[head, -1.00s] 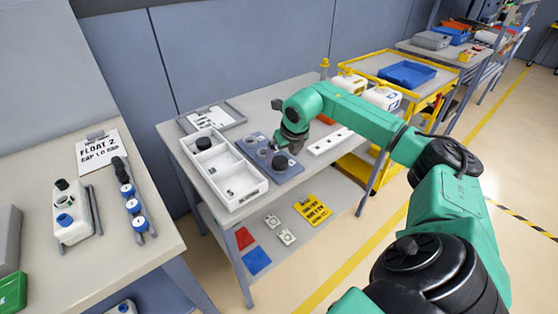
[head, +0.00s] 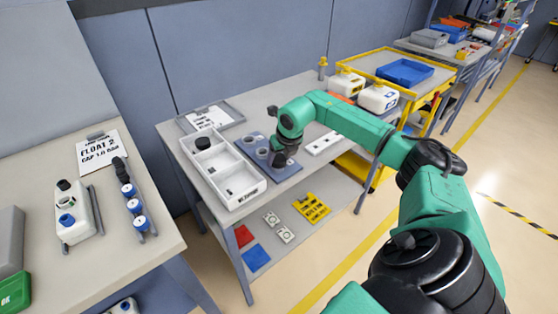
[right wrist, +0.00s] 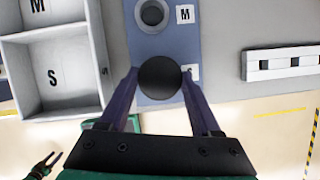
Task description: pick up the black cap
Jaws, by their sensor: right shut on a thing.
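A round black cap (right wrist: 160,77) sits between the two fingers of my right gripper (right wrist: 160,84) in the right wrist view, at the near end of the blue-grey plate (right wrist: 145,45). The fingers are shut on its sides. In the head view my right gripper (head: 282,160) is over the near end of that plate (head: 290,172) and largely hides the cap. I cannot tell whether the cap still touches the plate. What looks like my left gripper (right wrist: 42,166) shows small at the lower left of the right wrist view; its jaws are unclear.
A white compartment tray (head: 233,205) stands left of the plate, with another black cap (head: 203,143) in its far compartment. A white slotted strip (head: 322,143) lies to the right. A clipboard (head: 211,118) lies behind. White jugs (head: 378,96) stand on the yellow cart.

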